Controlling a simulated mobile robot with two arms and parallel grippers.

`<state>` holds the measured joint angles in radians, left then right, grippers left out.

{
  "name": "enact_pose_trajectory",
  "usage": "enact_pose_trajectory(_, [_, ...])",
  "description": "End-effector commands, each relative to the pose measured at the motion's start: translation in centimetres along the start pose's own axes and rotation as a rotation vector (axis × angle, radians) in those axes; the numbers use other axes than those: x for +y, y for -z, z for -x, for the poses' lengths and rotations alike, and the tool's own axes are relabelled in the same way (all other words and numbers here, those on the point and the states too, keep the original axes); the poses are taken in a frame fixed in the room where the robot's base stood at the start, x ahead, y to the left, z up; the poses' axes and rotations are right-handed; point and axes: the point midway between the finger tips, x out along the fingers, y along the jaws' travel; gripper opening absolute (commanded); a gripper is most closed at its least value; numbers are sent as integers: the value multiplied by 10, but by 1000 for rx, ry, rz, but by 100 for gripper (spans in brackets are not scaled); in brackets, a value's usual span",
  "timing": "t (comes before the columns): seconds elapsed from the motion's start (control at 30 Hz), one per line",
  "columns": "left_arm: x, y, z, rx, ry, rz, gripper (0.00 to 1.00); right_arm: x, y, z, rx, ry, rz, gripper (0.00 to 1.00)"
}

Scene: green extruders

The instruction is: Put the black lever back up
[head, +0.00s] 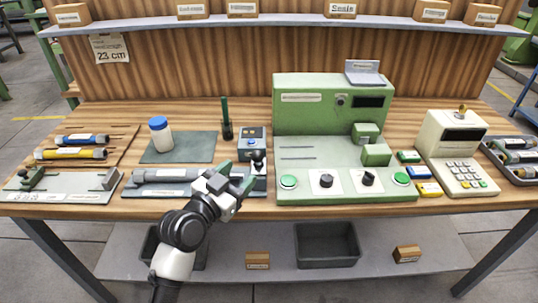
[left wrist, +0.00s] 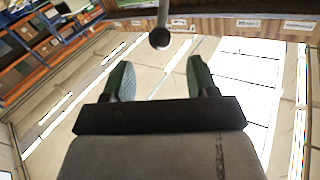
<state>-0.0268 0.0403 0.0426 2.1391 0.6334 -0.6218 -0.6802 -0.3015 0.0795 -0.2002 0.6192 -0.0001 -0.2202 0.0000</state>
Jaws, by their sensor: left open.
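The black lever (head: 257,156) stands beside a small grey and blue box on the workbench, at the right end of a grey plate. In the left wrist view its round black knob (left wrist: 159,39) sits on a thin rod at the top middle. My left gripper (head: 238,175) is open, with green fingers, just in front of the lever in the head view. In the left wrist view the gap between my fingertips (left wrist: 160,72) is empty, and the knob appears just beyond it. The lever's foot is partly hidden by my gripper. My right gripper is not in view.
The grey-blue box (head: 252,139) is close behind the lever. A grey cylinder (head: 165,174) lies on the plate to the left. A green machine (head: 346,148) with knobs and buttons stands to the right. A white jar (head: 161,138) and a green-black upright tool (head: 227,122) stand behind.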

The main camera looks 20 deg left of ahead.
Motion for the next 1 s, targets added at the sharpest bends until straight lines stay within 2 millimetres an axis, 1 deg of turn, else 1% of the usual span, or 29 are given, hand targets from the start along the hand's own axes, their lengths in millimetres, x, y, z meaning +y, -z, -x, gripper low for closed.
enact_pose_trajectory(0.1, [0,3,-20,1,0,4,58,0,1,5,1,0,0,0])
enact_pose_trajectory(0.3, [0,2,-59,-2,0,5,58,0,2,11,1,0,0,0])
enact_pose_trajectory(0.4, [0,1,-76,-3,-1,5,58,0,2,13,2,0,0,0])
enact_pose_trajectory(0.5, [0,0,-88,-2,0,5,58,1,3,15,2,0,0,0])
enact_pose_trajectory(0.6, [0,0,-96,-4,-1,4,58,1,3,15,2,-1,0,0])
enact_pose_trajectory(0.7, [0,-1,-99,-4,-1,2,58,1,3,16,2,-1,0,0])
enact_pose_trajectory(0.93, [0,-1,-100,-4,0,2,58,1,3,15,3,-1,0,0])
enact_pose_trajectory(0.97, [0,-1,-100,-4,0,2,57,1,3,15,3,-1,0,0])
enact_pose_trajectory(1.0, [0,-1,-100,-4,0,2,51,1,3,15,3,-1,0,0])
